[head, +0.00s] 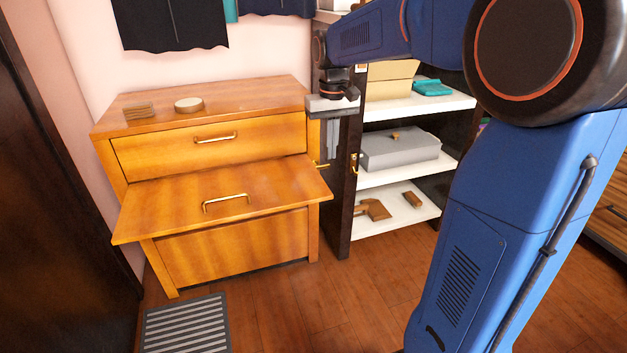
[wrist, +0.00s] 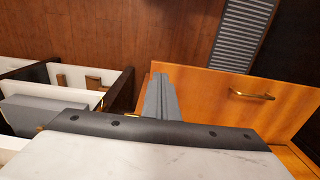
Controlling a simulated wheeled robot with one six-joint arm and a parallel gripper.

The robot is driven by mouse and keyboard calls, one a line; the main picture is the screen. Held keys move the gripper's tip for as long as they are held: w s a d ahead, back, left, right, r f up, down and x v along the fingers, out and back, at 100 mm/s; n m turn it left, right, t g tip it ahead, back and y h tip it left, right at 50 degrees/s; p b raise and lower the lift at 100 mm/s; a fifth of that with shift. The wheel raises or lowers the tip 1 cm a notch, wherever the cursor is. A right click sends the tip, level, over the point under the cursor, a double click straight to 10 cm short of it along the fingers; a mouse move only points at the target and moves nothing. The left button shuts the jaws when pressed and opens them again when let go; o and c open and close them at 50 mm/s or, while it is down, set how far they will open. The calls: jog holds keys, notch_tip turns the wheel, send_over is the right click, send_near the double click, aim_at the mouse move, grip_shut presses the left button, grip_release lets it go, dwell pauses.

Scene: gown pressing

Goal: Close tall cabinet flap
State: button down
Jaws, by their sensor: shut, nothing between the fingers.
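The tall dark cabinet (head: 370,140) has an open front with white shelves. A narrow dark upright panel with a gold handle (head: 354,163) stands at its left side; I cannot tell whether this is a door. The orange wooden chest to its left has a middle flap (head: 170,212) folded down and out, its gold handle on top. The flap also shows in the wrist view (wrist: 215,92). My gripper (head: 325,138) points down between the chest and the cabinet, near the chest's right edge. Its fingers (wrist: 157,80) are together and empty; contact with the flap cannot be told.
A grey box (head: 400,150) and wooden pieces (head: 375,209) lie on the cabinet shelves. A round item (head: 188,104) and a wooden stack (head: 139,111) sit on the chest. A grey slatted grate (head: 186,325) lies on the floor. The floor before the cabinet is clear.

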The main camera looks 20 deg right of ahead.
aim_at(326, 196)
jog(key=f, duration=0.4)
jog(key=w+f, duration=0.1)
jog(key=f, duration=0.9)
jog(key=shift+w+a, duration=0.1)
jog(key=shift+w, duration=0.2)
jog(key=shift+f, duration=0.1)
